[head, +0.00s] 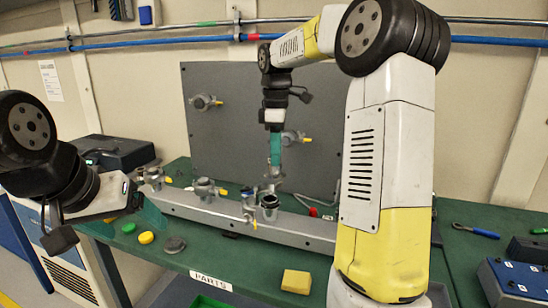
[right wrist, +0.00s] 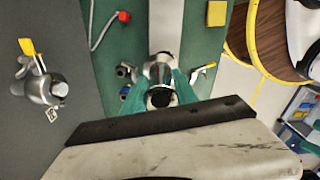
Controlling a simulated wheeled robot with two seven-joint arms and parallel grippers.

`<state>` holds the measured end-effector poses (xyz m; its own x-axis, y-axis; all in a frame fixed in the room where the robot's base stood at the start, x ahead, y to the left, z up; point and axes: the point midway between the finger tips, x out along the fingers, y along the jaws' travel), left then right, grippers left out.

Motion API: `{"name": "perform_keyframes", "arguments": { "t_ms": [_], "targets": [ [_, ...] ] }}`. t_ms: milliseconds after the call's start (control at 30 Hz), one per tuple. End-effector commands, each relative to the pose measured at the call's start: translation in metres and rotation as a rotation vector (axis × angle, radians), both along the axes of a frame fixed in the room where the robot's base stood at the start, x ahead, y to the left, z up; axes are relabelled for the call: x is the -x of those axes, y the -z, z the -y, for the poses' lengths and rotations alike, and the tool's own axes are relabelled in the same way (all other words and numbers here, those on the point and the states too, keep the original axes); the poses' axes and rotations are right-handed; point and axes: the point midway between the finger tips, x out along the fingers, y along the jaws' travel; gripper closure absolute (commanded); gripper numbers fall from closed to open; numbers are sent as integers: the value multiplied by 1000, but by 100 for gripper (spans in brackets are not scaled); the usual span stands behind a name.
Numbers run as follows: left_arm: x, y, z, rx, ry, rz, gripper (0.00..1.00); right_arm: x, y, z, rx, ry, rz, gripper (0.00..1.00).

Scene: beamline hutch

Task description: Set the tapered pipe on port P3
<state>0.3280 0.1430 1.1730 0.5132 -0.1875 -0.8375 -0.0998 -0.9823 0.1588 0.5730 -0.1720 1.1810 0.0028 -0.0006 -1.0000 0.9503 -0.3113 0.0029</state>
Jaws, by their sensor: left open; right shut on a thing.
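The grey manifold beam (head: 290,229) runs across the green bench and carries several metal port fittings. My right gripper (head: 275,165) points down above its right half. It is shut on a small silver piece, apparently the tapered pipe (head: 271,184), mostly hidden by the fingers. In the right wrist view the pipe (right wrist: 160,98) shows as a dark-mouthed ring between the teal fingertips. A dark-mouthed metal fitting (head: 268,208) stands just below it; I cannot tell whether they touch. No P3 label is readable. My left gripper (head: 147,210) is open near the beam's left end.
A yellow block (head: 296,281), a yellow disc (head: 146,237) and a dark round piece (head: 174,244) lie in front of the beam. A blue box (head: 515,280) stands at the right.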

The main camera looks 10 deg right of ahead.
Motion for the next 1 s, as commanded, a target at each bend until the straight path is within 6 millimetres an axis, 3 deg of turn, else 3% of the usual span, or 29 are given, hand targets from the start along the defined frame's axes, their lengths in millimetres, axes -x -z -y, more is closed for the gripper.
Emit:
{"name": "perform_keyframes", "arguments": {
  "t_ms": [267, 733, 1000],
  "targets": [
    [0, 0, 0, 0, 0, -1, 21, 3, 3, -6, 0, 18, -2, 100],
    [0, 0, 0, 0, 0, 0, 21, 4, 47, -5, 1, 15, -3, 100],
    [0, 0, 0, 0, 0, 0, 21, 3, 62, -5, 1, 16, -1, 100]
  ]
}}
